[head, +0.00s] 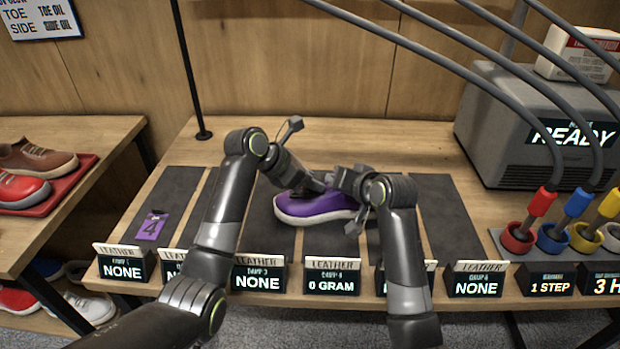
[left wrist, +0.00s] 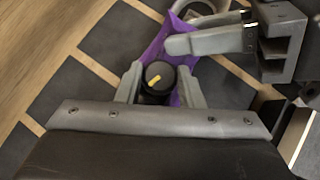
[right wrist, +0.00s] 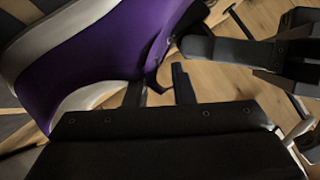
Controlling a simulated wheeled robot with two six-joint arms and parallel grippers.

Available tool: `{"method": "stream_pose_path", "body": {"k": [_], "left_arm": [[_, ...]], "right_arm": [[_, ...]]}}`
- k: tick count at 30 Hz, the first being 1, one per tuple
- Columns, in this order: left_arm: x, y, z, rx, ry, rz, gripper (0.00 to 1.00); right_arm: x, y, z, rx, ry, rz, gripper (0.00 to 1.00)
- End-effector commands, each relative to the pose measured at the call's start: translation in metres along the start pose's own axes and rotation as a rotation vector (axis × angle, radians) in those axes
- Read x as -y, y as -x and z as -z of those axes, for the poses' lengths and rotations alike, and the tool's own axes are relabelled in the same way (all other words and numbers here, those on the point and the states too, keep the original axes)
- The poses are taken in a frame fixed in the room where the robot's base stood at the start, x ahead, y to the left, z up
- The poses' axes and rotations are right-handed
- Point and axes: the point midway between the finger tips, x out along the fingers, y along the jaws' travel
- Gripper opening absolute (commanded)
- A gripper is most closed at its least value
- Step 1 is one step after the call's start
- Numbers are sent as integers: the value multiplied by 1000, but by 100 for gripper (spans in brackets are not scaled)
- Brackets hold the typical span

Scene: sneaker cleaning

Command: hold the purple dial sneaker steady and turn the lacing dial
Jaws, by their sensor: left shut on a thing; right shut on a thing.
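The purple sneaker (head: 312,208) with a white sole rests on a dark mat strip in the middle of the table. My left gripper (left wrist: 160,78) is shut on the lacing dial (left wrist: 157,82), a black round knob with a yellow mark, one finger on each side. My right gripper (right wrist: 158,82) is shut on the sneaker (right wrist: 100,45) at its dark collar edge; the exact contact is partly hidden. In the head view the dial is hidden behind my left gripper (head: 318,184), and my right gripper covers the shoe's right end.
Small signs such as the 0 GRAM sign (head: 332,281) line the front edge. A grey machine (head: 530,120) stands at the back right, with coloured cable-fed holders (head: 518,238) before it. A purple card (head: 151,226) lies left.

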Motion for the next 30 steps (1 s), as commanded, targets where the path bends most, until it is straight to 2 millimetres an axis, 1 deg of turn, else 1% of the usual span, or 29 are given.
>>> {"method": "stream_pose_path", "body": {"k": [11, 17, 30], "left_arm": [[-2, 0, 0, -4, -48, 48, 11], [-4, 0, 0, -4, -141, 142, 11], [-6, -1, -2, -3, -401, 401, 11]], "right_arm": [[0, 0, 0, -1, 0, 0, 0], [0, 0, 0, -1, 1, 0, 0], [0, 0, 0, 0, 0, 1, 0]]}}
